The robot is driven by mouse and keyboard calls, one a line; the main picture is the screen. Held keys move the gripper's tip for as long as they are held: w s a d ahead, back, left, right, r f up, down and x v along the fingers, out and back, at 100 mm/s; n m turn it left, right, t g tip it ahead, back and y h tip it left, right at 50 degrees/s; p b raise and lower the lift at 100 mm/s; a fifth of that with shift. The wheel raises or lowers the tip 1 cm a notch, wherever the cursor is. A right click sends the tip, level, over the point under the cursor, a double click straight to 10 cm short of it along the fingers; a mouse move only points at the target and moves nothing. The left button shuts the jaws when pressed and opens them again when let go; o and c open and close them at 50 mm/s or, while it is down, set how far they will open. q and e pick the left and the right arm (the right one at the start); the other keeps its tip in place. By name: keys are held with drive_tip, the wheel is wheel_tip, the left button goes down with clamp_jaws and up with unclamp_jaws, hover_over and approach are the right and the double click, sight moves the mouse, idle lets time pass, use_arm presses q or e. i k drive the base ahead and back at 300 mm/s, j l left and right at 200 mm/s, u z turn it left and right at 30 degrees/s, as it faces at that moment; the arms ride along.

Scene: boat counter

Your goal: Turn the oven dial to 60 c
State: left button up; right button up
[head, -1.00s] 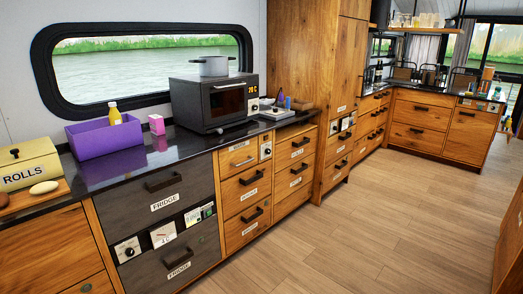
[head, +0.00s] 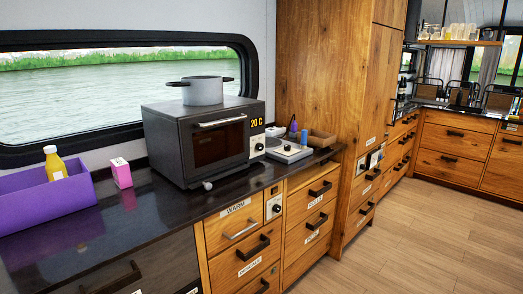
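The dark grey oven (head: 208,145) stands on the black counter with its door shut. A yellow display on its right front panel (head: 257,125) reads "20 C". Neither of my grippers is in view, so nothing of mine touches the oven or the dial.
A grey pot (head: 203,91) stands on the oven. A purple bin (head: 45,208) with a yellow bottle (head: 55,164) and a pink box (head: 121,173) are left of it. A small hob (head: 289,151) is to its right. The wooden floor (head: 405,245) is clear.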

sight(259, 146)
drive_tip(key=i+l, duration=0.7)
drive_tip(key=l+z, duration=0.05)
